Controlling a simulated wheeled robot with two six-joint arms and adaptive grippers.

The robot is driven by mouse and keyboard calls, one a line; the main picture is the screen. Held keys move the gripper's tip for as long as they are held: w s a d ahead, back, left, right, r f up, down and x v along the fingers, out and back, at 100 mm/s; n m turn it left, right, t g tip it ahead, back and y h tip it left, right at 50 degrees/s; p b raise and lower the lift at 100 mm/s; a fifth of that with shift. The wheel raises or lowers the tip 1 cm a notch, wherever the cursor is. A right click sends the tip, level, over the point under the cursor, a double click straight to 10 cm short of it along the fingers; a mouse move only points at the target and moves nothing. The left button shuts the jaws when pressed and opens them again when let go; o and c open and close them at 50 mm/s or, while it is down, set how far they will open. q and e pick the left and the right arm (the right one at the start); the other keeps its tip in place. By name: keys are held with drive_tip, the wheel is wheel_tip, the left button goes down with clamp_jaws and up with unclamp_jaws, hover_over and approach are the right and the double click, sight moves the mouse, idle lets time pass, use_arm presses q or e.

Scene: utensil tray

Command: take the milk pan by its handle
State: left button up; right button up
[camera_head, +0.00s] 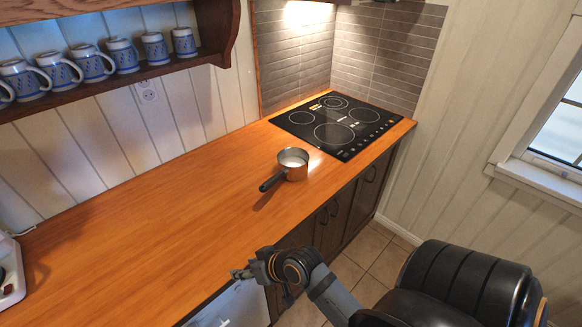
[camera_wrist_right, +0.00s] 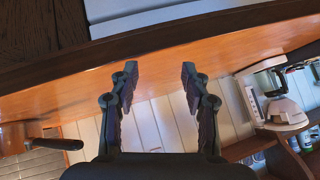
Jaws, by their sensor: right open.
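My left gripper is not in view.
The wooden counter (camera_head: 150,225) is clear around the pan. A black cooktop (camera_head: 338,122) lies behind it. A shelf (camera_head: 130,75) with several blue mugs hangs at the upper left. A white appliance (camera_head: 10,275) stands at the left edge. Dark cabinets (camera_head: 335,215) are below the counter.

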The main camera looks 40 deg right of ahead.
drive_tip(key=w+r+m+t, duration=0.9)
drive_tip(key=w+r, duration=0.2)
drive_tip(key=r, duration=0.1)
drive_tip(key=w+d+r+m+t+h, duration=0.1)
drive_tip(key=d+m+t+h, duration=0.1)
drive_tip(key=d+m+h, duration=0.35)
drive_tip(key=m+g+h, duration=0.6)
drive_tip(key=m+h, duration=0.3)
drive_tip(key=m, duration=0.5)
approach(270, 184)
drive_tip(key=shift+w+d+f+m+g, duration=0.2)
drive_tip(key=shift+w+d+m+g, duration=0.1)
drive_tip(key=shift+d+g, duration=0.25)
drive_tip(key=b+x, duration=0.1)
drive_tip(key=x, duration=0.4)
drive_tip(key=shift+w+d+f, duration=0.1)
drive_tip(key=shift+w+d, duration=0.1)
drive_tip(key=w+b, duration=0.1)
drive_tip(key=w+d+b, duration=0.1)
drive_tip(key=w+d+f+b, duration=0.1)
drive_tip(key=w, duration=0.1)
drive_tip(key=shift+w+b, duration=0.15)
drive_tip(key=shift+b, duration=0.25)
drive_tip(key=shift+w+d, duration=0.2)
drive_tip(key=shift+d, duration=0.05)
drive_tip(key=shift+s+r, duration=0.15)
drive_tip(key=shift+r, duration=0.05)
drive_tip(key=shift+a, duration=0.1)
drive_tip(key=shift+c, duration=1.2)
clamp_jaws()
